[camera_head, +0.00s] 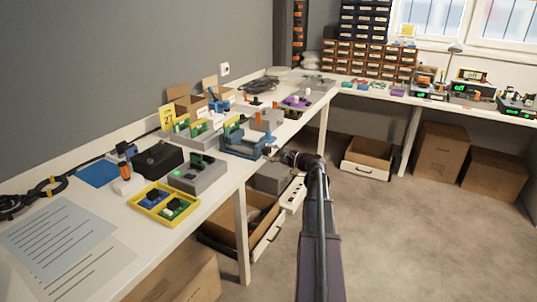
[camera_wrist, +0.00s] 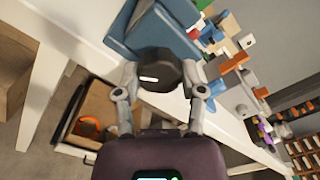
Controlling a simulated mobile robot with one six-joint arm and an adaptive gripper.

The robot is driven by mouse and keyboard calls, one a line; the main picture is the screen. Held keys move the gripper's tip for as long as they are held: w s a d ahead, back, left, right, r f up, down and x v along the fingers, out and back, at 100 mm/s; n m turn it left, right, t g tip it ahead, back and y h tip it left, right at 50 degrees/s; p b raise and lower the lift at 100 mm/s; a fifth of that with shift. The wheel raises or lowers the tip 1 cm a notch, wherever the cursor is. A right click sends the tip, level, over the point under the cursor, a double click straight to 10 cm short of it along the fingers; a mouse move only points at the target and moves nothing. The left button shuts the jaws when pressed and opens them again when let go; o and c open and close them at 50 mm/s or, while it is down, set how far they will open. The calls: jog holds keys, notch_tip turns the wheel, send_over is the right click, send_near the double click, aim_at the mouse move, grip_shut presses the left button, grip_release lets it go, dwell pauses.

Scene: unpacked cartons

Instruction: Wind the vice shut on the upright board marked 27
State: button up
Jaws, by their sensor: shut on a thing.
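The blue vice (camera_head: 243,142) stands at the front edge of the workbench, and its blue body (camera_wrist: 165,28) fills the top of the wrist view. My gripper (camera_head: 273,154) is at the vice's front end. In the wrist view its two fingers (camera_wrist: 160,84) are shut on a dark round knob (camera_wrist: 160,68) of the vice, one finger on each side. A yellow upright piece marked 27 (camera_head: 167,117) stands near the wall, left of the vice. A small green-and-yellow piece (camera_head: 235,125) shows by the vice jaws; its marking and whether the jaws touch it cannot be told.
A grey fixture (camera_head: 198,174) and a yellow tray (camera_head: 147,207) with small boards are left of the vice on the bench. An open carton (camera_head: 230,222) and a grey box (camera_head: 272,178) are below the bench edge.

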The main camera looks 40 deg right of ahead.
jog(key=shift+s+a+f+m, duration=0.1)
jog(key=shift+s+f+m, duration=0.05)
jog(key=shift+m, duration=1.15)
jog(key=o, duration=1)
jog(key=shift+o, duration=0.8)
jog(key=v, duration=1.2)
